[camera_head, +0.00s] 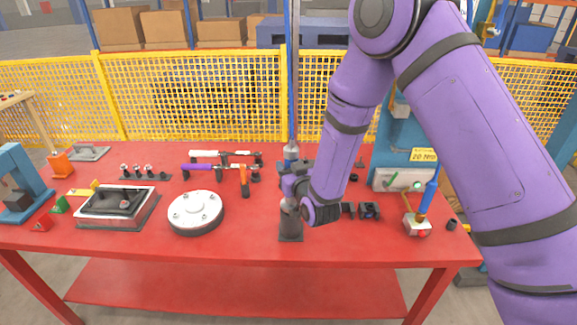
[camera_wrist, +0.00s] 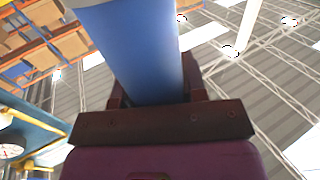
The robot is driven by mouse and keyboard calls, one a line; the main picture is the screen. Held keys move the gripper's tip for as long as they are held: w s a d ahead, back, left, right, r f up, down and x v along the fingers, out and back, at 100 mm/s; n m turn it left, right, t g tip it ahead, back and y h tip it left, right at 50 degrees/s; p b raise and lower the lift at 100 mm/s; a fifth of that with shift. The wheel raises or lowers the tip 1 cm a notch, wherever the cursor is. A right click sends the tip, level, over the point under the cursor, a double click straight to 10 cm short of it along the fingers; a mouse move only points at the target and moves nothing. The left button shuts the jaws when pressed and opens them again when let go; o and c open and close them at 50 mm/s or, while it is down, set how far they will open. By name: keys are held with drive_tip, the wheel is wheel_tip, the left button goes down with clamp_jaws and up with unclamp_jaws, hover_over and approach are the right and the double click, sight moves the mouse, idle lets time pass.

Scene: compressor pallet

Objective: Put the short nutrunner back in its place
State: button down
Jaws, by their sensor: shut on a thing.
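My gripper (camera_head: 290,180) is shut around an upright tool, taken to be the short nutrunner (camera_head: 291,151). Its grey-blue upper end shows above the jaws in the head view. In the wrist view its thick blue body (camera_wrist: 135,50) rises close up between the jaws. Below the gripper is a dark, roughly cylindrical stand (camera_head: 290,222) on a small square plate near the table's front. The tool is in line with this stand, but the gripper hides where they meet, so I cannot tell if it is seated.
On the red table (camera_head: 250,247), a round white-topped flange (camera_head: 196,211) is left of the stand. A blue tool (camera_head: 428,196) stands in a metal block at right. Torque wrenches (camera_head: 215,168) lie behind. The front strip left of the stand is clear.

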drive_tip(key=shift+f, duration=0.4)
drive_tip(key=c, duration=0.6)
unclamp_jaws()
drive_tip(key=shift+f, duration=0.15)
drive_tip(key=shift+s, duration=0.1)
drive_tip(key=v, duration=1)
drive_tip(key=shift+s+d, duration=0.15)
drive_tip(key=shift+s, duration=0.15)
